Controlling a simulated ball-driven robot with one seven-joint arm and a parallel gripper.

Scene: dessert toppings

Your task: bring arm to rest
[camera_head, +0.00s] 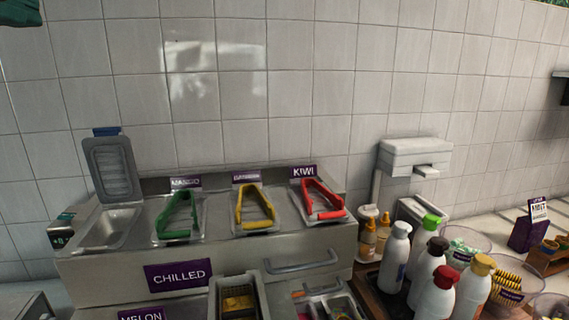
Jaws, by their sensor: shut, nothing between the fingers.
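My gripper and arm do not show in the head view. The chilled counter (215,264) stands against the tiled wall, with a purple CHILLED sign (179,275) on its front. Green tongs (177,216), yellow tongs (255,208) and red tongs (320,200) lie on the wells labelled mango, a word I cannot read clearly, and kiwi. At the left, a well (108,230) has its grey lid (112,170) raised.
Several capped bottles (394,255) stand at the lower right beside clear bowls (515,283). A white dispenser (414,157) is behind them. A dark green thing (20,12), unclear, shows at the top left corner. The wall above the counter is bare.

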